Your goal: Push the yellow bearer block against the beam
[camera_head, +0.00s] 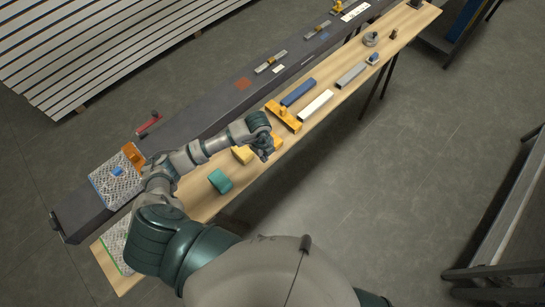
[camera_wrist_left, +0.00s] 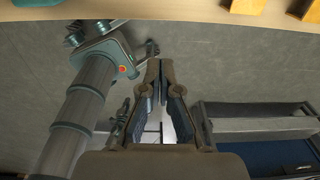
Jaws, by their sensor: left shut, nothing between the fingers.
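The yellow bearer block (camera_head: 243,153) lies on the wooden table, partly hidden by my left gripper in the head view; another yellow piece (camera_head: 278,142) shows just past the gripper. I cannot tell which yellow piece at the top of the wrist view is the bearer block. The long dark beam (camera_head: 205,117) runs along the table's far side. A gap of bare wood seems to lie between block and beam. My left gripper (camera_head: 265,152) is shut and empty, over the near part of the table by the yellow pieces. It also shows in the wrist view (camera_wrist_left: 160,72), fingertips together.
A teal block (camera_head: 220,181) lies left of the gripper on the wooden table (camera_head: 198,208). An orange fixture (camera_head: 283,116), a blue bar (camera_head: 297,92) and a white bar (camera_head: 315,105) lie beyond. The floor in front is clear.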

